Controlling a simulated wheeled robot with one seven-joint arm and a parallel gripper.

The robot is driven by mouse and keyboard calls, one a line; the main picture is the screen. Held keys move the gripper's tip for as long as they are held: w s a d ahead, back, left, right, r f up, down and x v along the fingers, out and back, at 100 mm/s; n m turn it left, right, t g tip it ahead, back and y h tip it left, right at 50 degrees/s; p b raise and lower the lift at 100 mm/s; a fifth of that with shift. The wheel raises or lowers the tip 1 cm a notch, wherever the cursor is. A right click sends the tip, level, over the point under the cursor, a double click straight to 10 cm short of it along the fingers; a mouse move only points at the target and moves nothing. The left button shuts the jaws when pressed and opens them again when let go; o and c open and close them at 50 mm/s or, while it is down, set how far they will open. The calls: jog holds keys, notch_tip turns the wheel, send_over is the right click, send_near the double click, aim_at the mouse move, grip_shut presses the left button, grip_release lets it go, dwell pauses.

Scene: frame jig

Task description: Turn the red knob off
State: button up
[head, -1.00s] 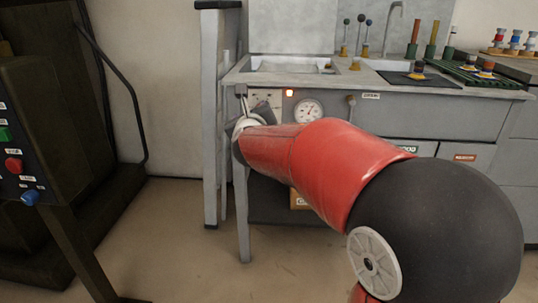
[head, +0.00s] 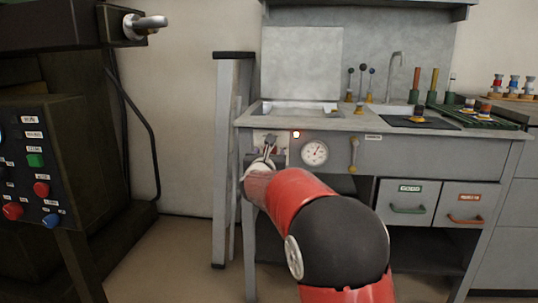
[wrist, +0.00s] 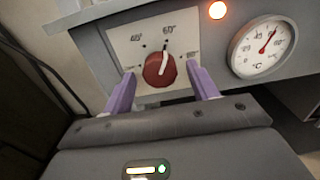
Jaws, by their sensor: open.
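The red knob (wrist: 158,70) with a white pointer sits on a pale dial plate (wrist: 124,38) in the wrist view. The pointer is turned up, close to the 60° mark. My gripper (wrist: 160,73) is open, with one purple finger at each side of the knob; I cannot tell whether they touch it. In the head view my gripper (head: 266,155) is at the dial plate (head: 271,137) on the bench front, and the knob is mostly hidden there.
A lit orange lamp (wrist: 217,10) and a round °C gauge (wrist: 263,47) are right of the knob. Further right are a lever handle (head: 354,155) and drawers (head: 408,203). A grey post (head: 229,160) stands left of the bench, and a dark button panel (head: 36,165) at far left.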

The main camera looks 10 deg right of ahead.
jog(key=c, duration=1)
jog(key=shift+n, duration=0.4)
jog(key=shift+n+p, duration=2.05)
jog(key=shift+n, duration=9.55)
